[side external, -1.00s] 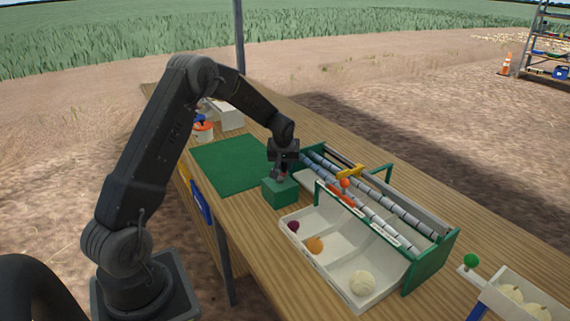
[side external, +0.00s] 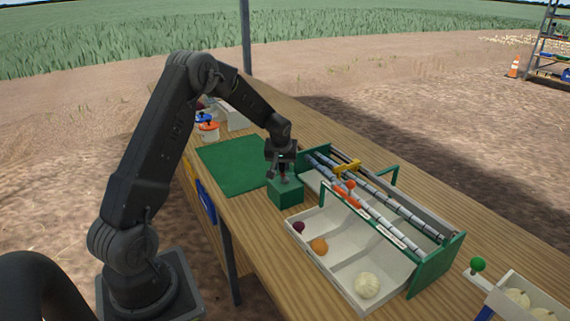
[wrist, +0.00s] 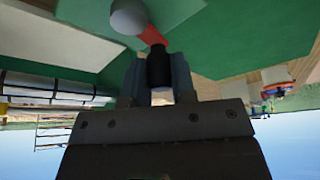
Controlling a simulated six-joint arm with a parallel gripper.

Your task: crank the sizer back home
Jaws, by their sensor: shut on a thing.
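My gripper (side external: 284,176) is over the small green crank box (side external: 286,194), beside the left end of the sizer. In the wrist view my gripper (wrist: 160,78) is shut on the black crank handle (wrist: 160,66). The handle joins a red crank arm (wrist: 151,36), which runs to a grey round hub (wrist: 128,15) over the green box. The sizer has long grey rollers (side external: 376,213) in a green and white frame (side external: 436,268). A yellow piece (side external: 347,167) lies across the rollers, near their left half. An orange-red piece with a ball top (side external: 350,185) is close to it.
A white sectioned tray (side external: 333,262) in front of the rollers holds a purple, an orange and a white onion. A green mat (side external: 232,164) lies left of the box. A green-knobbed lever (side external: 477,265) and a white onion crate (side external: 511,291) are at right.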

